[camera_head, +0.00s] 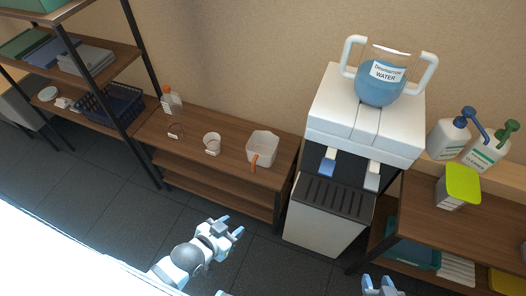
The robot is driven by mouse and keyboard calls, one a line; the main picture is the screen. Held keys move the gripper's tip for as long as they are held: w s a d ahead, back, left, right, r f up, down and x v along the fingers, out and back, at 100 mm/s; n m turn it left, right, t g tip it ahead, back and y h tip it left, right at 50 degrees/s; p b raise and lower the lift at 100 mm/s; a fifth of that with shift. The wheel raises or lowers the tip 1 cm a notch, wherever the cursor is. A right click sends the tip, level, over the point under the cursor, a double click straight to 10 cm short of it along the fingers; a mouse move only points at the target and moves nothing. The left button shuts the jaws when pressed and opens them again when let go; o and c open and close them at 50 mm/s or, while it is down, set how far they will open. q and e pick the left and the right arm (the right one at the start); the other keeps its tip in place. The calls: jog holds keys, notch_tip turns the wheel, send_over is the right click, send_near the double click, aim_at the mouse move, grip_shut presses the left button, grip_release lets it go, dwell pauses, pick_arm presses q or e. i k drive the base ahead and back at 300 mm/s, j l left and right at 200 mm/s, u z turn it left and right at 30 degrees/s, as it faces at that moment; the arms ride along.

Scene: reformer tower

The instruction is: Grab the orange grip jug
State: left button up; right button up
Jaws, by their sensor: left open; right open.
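The orange grip jug (262,146) is a whitish, open-topped jug with an orange handle. It stands on the wooden shelf unit's top, near its right end, left of the water dispenser. The handle points toward the front edge. My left gripper (232,230) is open and empty, in front of and below the shelf top, apart from the jug. My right gripper (378,284) shows only its fingertips at the bottom edge. It is open, with nothing seen between the fingers.
A white water dispenser (325,215) with a jug of blue water (381,90) on top stands right of the shelf (225,172). A small white cup (212,143) and an orange-capped bottle (170,101) stand left. Pump bottles (448,137) and a yellow-lidded box (460,186) are at right.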

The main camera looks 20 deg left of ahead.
aim_at(261, 149)
jog(key=i+j, duration=0.15)
jog(key=j, duration=0.2)
jog(key=i+j, duration=0.15)
jog(key=j, duration=0.25)
jog(key=i+j, duration=0.15)
jog(key=j, duration=0.2)
jog(key=i+j, duration=0.15)
jog(key=j, duration=0.2)
jog(key=i+j, duration=0.15)
jog(key=j, duration=0.25)
jog(key=i+j, duration=0.15)
jog(key=j, duration=0.2)
jog(key=z, duration=0.05)
